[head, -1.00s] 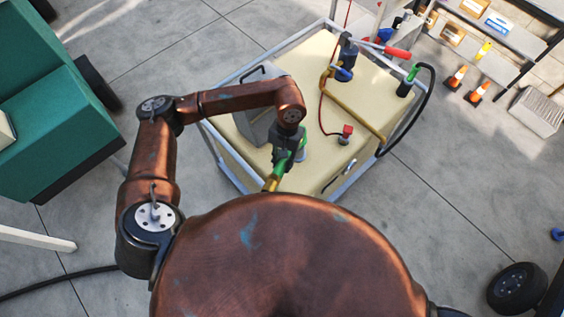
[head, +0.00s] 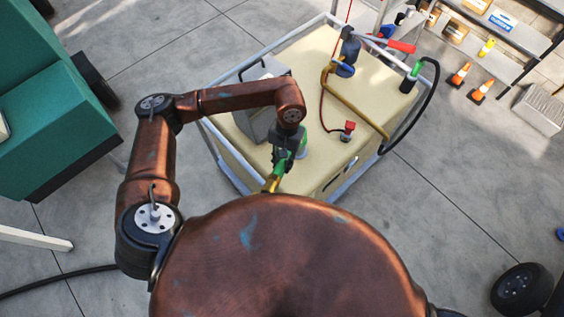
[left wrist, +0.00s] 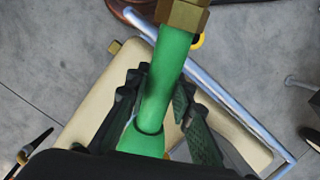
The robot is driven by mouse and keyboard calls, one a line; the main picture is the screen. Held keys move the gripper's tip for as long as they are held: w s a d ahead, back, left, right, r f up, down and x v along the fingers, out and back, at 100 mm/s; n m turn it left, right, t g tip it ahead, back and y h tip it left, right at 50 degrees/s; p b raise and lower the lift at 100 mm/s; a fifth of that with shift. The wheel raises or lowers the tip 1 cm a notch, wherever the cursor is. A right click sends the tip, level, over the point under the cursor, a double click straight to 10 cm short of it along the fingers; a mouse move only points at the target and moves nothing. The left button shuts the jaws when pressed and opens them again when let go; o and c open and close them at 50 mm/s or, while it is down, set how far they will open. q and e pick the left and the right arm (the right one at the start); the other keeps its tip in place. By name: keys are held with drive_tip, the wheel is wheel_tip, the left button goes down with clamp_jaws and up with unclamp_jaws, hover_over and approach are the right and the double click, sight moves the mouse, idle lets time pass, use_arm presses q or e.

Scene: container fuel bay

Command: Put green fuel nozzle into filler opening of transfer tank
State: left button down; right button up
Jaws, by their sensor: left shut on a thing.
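My left gripper (head: 284,156) is shut on the green fuel nozzle (head: 275,176), over the near part of the transfer tank (head: 240,152). The tank is a cream box with a blue-grey frame. In the left wrist view the nozzle (left wrist: 170,70) runs between the dark fingers, with a brass fitting at its upper end. The cream tank top (left wrist: 85,115) lies behind it. A pale green-grey piece shows beside the gripper in the head view; I cannot tell whether it is part of the nozzle. I cannot make out the filler opening. My right gripper is out of view.
A grey box (head: 262,95) stands on the tank left of the gripper. A red cap (head: 348,128), a brown pipe (head: 355,108) and a blue pump (head: 348,55) are further right. A black hose (head: 430,100) with a green end hangs at the far right corner.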

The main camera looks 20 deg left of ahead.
use_arm(q)
drive_tip(key=shift+r, duration=0.1)
drive_tip(key=c, duration=1.6)
unclamp_jaws()
drive_tip(key=v, duration=1.2)
